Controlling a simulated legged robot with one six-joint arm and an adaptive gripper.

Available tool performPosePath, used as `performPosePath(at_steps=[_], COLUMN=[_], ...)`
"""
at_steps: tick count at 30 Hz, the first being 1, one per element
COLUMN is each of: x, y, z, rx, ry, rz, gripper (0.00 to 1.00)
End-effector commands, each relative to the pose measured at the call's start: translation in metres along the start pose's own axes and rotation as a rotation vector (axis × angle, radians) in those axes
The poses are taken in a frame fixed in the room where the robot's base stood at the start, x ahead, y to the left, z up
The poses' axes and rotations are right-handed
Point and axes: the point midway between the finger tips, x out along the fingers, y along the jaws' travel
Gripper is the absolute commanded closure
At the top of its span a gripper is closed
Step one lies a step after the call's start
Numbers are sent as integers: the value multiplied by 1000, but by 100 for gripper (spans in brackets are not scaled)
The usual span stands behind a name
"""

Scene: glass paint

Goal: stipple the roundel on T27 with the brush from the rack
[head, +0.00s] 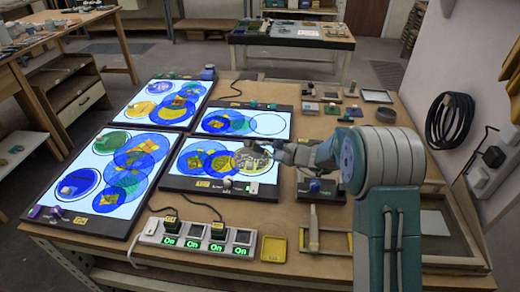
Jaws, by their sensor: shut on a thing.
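Several glowing light panels lie on the bench, with blue circles and orange-yellow pieces on them. I cannot read which label says T27. The front right panel (178,182) has a yellow tag (203,183) on its front edge. At its right end is a mottled grey-yellow roundel (252,160). My gripper (281,150) reaches in from the right, at the roundel's right edge. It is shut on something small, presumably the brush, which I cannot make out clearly. I cannot tell whether its tip touches the glass.
A power strip (199,235) with switches showing "On" lies along the front. A yellow tray (273,249) is beside it. A pale-handled tool (313,219) stands near a wooden frame. Small pots and blocks crowd the back right. A wall with a coiled cable (450,120) bounds the right.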

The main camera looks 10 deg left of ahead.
Motion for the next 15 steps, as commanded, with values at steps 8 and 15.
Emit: performPosePath(at_steps=[8, 15], x=[-1, -3], y=[-2, -12], z=[2, 15], rx=[1, -1], ry=[2, 1], rz=[1, 1], gripper=[100, 100])
